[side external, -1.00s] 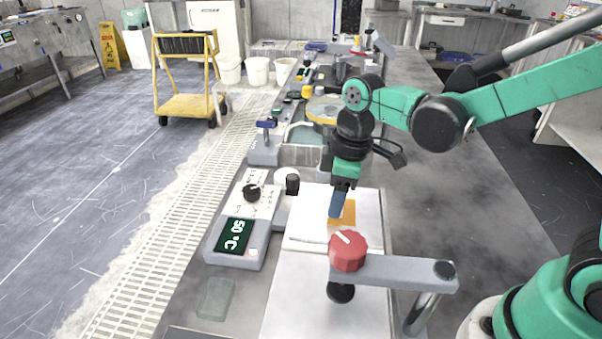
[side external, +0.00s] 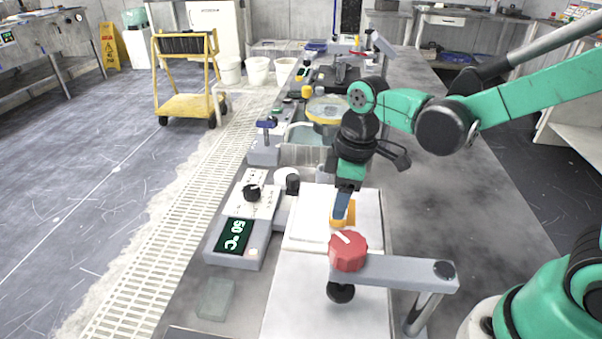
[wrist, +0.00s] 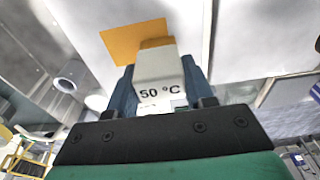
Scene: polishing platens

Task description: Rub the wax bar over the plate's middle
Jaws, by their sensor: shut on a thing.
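My gripper (side external: 341,212) points down over the white plate (side external: 308,229). In the wrist view its blue fingers (wrist: 158,88) are shut on a pale bar marked "50 °C" (wrist: 156,70), which I take as the wax bar. An orange square (wrist: 122,42) lies on the plate; it also shows beside the fingertips in the side view (side external: 349,213). The bar's far end overlaps one edge of the square in the wrist view. I cannot tell whether the bar touches it. The fingers mostly hide the bar in the side view.
A grey control box with a "50 °C" display (side external: 233,236) stands left of the plate. A red knob (side external: 348,251) on a grey arm (side external: 400,273) stands close in front of my gripper. A clear block (side external: 215,298) lies at the front left. Bench space at the right is clear.

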